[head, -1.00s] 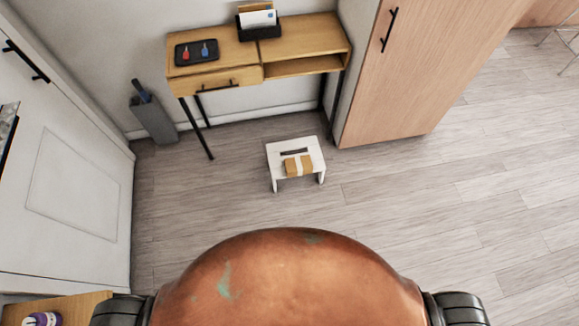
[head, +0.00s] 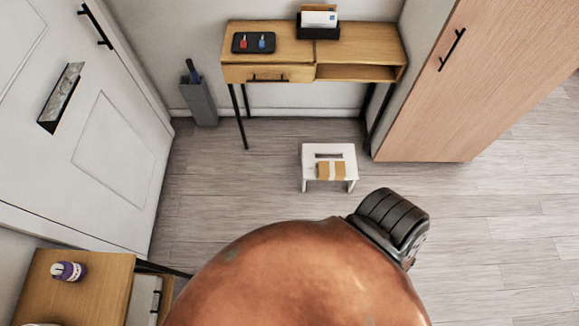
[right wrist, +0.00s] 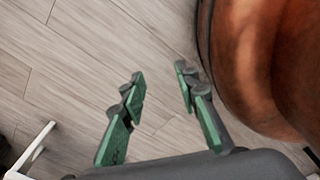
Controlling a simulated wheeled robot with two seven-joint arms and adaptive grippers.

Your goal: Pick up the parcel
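The parcel (head: 325,171) is a small brown box with a pale band across it. It lies on top of a low white step stool (head: 346,152), towards the stool's front edge. The stool stands on the wood floor ahead of me. My right gripper (right wrist: 160,82) shows in the right wrist view, its two green fingers apart with only floor between them. It does not show in the head view. My left gripper is not in view.
A console table (head: 274,47) with a black tray (head: 253,43) and a letter holder (head: 318,32) stands behind the stool. A wooden cabinet (head: 455,100) is at the right, a white door (head: 85,120) at the left. A side table (head: 95,285) is at near left. Floor around the stool is clear.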

